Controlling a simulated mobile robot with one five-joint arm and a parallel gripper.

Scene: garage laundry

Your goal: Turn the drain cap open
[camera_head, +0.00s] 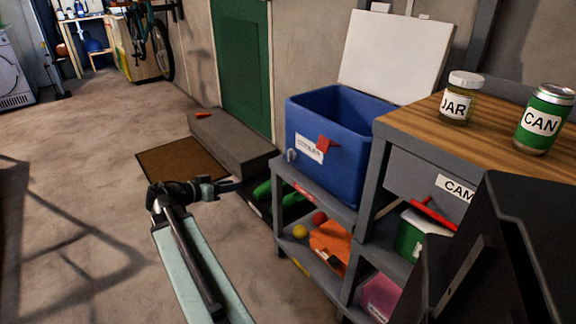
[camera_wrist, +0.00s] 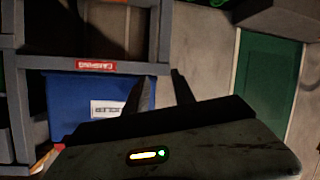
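A blue cooler (camera_head: 345,150) with a white label stands on a grey shelf unit, its white lid (camera_head: 396,52) raised. I cannot tell which is the drain cap. My gripper (camera_head: 238,186) is left of the cooler and lower, apart from it. In the wrist view, the two dark fingers (camera_wrist: 159,92) stand apart with nothing between them.
A wooden-topped cabinet (camera_head: 408,108) right of the cooler holds a jar (camera_head: 461,97) and a can (camera_head: 544,120). The shelf below holds an orange item (camera_head: 331,243) and balls. A grey step (camera_head: 232,143) and brown mat (camera_head: 185,161) lie behind my gripper. Floor at left is clear.

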